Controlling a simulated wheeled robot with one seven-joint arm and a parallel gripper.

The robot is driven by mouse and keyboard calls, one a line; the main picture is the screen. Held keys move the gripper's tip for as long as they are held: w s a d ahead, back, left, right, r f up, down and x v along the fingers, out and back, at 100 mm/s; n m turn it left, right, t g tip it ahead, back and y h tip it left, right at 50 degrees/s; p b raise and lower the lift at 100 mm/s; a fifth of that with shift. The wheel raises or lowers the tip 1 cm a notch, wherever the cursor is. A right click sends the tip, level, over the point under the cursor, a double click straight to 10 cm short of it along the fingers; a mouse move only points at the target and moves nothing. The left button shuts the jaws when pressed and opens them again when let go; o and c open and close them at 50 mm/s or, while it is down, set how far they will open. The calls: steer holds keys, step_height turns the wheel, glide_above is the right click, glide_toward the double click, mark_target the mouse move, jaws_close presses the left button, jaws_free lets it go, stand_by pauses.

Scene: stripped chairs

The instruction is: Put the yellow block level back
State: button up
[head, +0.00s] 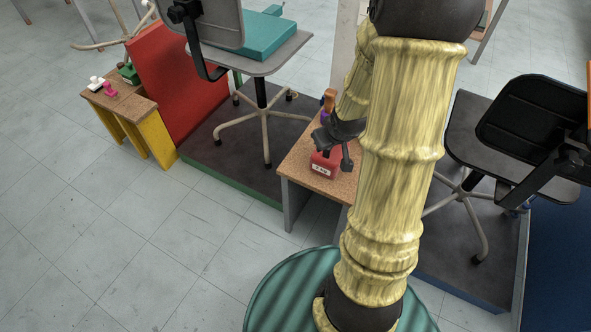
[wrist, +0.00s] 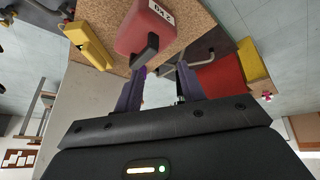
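A yellow piece, apparently the block level (wrist: 90,45), lies on the cork-topped table (wrist: 190,20) in the wrist view, left of my gripper. I cannot make it out in the head view, where my arm covers part of that table. My gripper (head: 334,152) is over the table beside a red block (head: 324,166) with a white label. In the wrist view my gripper (wrist: 160,88) has its two fingers apart, with a clear gap. The red block (wrist: 143,28) and its black handle are just beyond the left fingertip; I cannot tell whether they touch.
An orange-topped item (head: 329,97) stands behind my gripper. A low bench (head: 140,109) with yellow legs holds small white, pink and green items at left, beside a red panel (head: 180,75). Office chairs stand on dark platforms on both sides. Floor at front left is clear.

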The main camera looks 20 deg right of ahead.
steer(key=s+a+r+g+y, duration=0.1)
steer(key=s+a+r+g, duration=0.2)
steer(key=s+a+r, duration=0.3)
steer(key=s+a, duration=0.4)
steer(key=a, duration=0.3)
steer(key=shift+s+a+r+m, duration=0.2)
steer(key=shift+s+a+m, duration=0.05)
steer(key=shift+m, duration=0.05)
steer(key=w+p+v, duration=0.3)
steer(key=p+v, duration=1.1)
steer(key=w+r+p+v, duration=0.1)
steer(key=w+p+v, duration=0.2)
steer(key=p+v, duration=1.1)
steer(key=shift+w+r+p, duration=0.2)
steer(key=shift+r+p, duration=0.45)
steer(key=shift+p, duration=0.15)
